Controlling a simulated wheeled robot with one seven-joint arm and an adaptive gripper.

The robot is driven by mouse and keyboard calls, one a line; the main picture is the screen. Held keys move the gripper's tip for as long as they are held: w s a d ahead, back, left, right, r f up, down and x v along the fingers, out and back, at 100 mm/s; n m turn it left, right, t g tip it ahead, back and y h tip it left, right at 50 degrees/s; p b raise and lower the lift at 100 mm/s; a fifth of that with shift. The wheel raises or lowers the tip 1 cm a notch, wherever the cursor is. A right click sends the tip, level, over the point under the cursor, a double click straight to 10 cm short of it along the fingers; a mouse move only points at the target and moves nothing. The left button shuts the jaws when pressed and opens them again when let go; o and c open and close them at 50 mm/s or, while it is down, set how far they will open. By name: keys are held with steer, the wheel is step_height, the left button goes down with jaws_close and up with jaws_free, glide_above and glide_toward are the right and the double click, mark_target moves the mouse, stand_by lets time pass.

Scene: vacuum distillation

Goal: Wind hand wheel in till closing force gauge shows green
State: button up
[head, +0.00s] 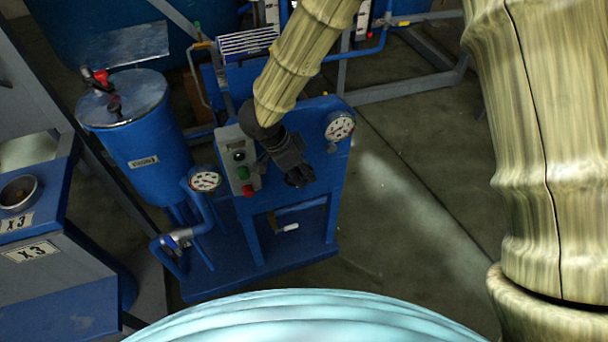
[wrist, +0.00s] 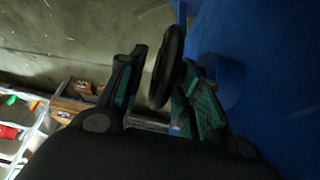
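A dark round hand wheel (wrist: 167,68) shows nearly edge-on in the wrist view, in front of a blue surface with a blue round boss. My gripper (wrist: 163,62) is open, with one finger on each side of the wheel. A gap shows on the left finger's side; the right finger is close to the wheel, and I cannot tell if it touches. In the head view my gripper (head: 293,168) is at the front of the blue panel and hides the wheel. A round white gauge (head: 339,126) is at the panel's upper right. Its needle and colours are too small to read.
A second gauge (head: 205,180) sits on a blue pipe left of the panel. A grey control box (head: 240,160) with green and red buttons is close beside my gripper. A blue tank (head: 143,150) stands at left. Open floor (head: 420,190) lies to the right.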

steer(key=shift+x, duration=1.1)
steer(key=shift+c, duration=0.4)
jaws_close()
steer(key=shift+r+y+p, duration=0.2)
steer(key=shift+y+p, duration=0.3)
steer(key=shift+p, duration=0.7)
steer(key=shift+f+g+y+p, duration=0.1)
steer(key=shift+g+y+p, duration=0.3)
steer(key=shift+p, duration=0.7)
steer(key=shift+a+f+y+p, duration=0.1)
steer(key=shift+f+y+p, duration=0.15)
steer(key=shift+y+p, duration=0.15)
steer(key=shift+o, duration=0.4)
jaws_free()
